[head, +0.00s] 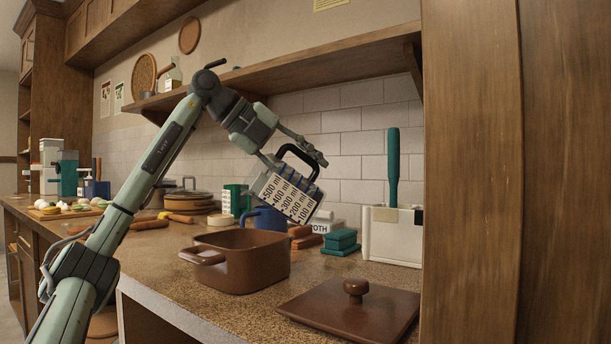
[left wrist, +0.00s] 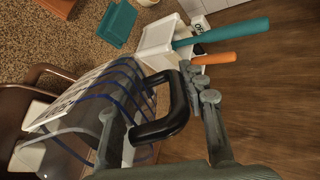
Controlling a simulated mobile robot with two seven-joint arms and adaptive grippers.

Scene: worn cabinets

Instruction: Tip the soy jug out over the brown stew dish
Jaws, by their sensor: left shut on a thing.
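The soy jug (head: 287,196), pale with black millilitre marks and a black handle, is held in the air, tilted, above the right rim of the brown stew dish (head: 243,268). The dish stands uncovered on the counter; its inside is mostly hidden. My left gripper (head: 302,157) is shut on the jug's handle. In the left wrist view the black handle (left wrist: 178,117) lies between my fingers, with the jug (left wrist: 98,105) beyond and part of the dish (left wrist: 14,112) at the left edge. No poured liquid can be made out. My right gripper is out of view.
A brown lid (head: 345,312) lies on the counter right of the dish. Behind stand a white container (head: 392,238) with a teal-handled tool, a teal box (head: 341,240) and a blue mug (head: 266,218). A shelf (head: 340,62) runs above; a wooden cabinet side (head: 515,170) closes the right.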

